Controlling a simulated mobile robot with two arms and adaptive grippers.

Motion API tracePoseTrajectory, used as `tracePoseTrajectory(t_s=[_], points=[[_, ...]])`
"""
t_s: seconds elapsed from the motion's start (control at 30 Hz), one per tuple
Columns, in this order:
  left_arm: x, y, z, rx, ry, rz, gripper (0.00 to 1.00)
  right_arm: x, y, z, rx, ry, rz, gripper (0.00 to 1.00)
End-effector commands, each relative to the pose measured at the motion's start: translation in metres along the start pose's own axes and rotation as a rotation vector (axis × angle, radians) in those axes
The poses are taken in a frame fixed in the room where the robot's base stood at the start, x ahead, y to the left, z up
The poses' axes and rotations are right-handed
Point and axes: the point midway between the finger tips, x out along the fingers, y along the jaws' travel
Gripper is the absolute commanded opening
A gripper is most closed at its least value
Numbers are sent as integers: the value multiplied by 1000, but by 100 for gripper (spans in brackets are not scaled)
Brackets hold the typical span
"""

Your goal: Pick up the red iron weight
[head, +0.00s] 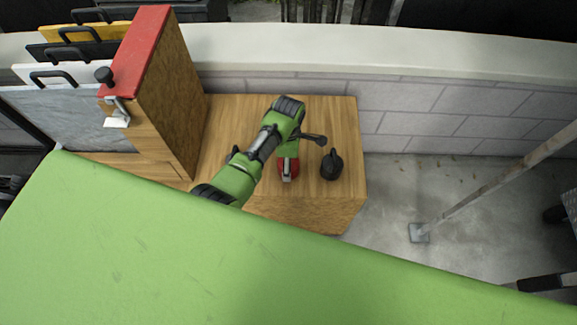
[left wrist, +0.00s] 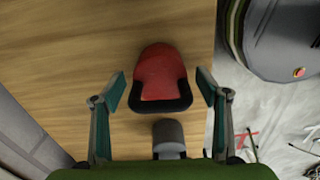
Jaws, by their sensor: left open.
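The red iron weight (head: 283,172) stands on the wooden table, partly hidden under my left arm in the head view. In the left wrist view the red weight (left wrist: 160,72) has a rounded red body with a dark edge at its lower side. My left gripper (left wrist: 160,90) is open, with one finger on each side of the weight and visible gaps between. It is above the weight and holds nothing. A grey piece (left wrist: 168,138) shows just below the weight; I cannot tell whether it belongs to it. My right gripper is not in view.
A black kettle-shaped weight (head: 331,166) stands right of the red one on the wooden table (head: 345,115). A wooden case with a red top (head: 143,45) stands at the left. A low block wall (head: 440,105) runs behind. Concrete floor lies to the right.

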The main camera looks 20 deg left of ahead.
Motion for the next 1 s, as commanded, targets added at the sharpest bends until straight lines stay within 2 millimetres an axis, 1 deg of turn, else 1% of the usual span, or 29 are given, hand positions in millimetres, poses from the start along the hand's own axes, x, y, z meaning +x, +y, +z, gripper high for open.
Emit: tracePoseTrajectory(t_s=[0.03,0.1,0.33,0.37,0.4,0.47,0.5,0.6,0.67,0.87,1.0], points=[[6,0,0,1,1,-1,68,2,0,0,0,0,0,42],[9,0,0,1,0,0,68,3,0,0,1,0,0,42],[9,0,0,1,-1,1,68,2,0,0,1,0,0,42],[9,0,0,1,-1,1,60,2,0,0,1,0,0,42],[9,0,0,1,-1,1,50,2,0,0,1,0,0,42],[9,0,0,1,-1,1,34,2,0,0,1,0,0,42],[9,0,0,1,-1,1,24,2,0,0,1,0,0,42],[9,0,0,1,-1,0,0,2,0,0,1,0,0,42],[6,3,2,1,-4,7,0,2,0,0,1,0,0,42],[6,3,2,1,-4,7,0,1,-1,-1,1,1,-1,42],[0,3,2,1,-4,7,0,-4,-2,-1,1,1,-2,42]])
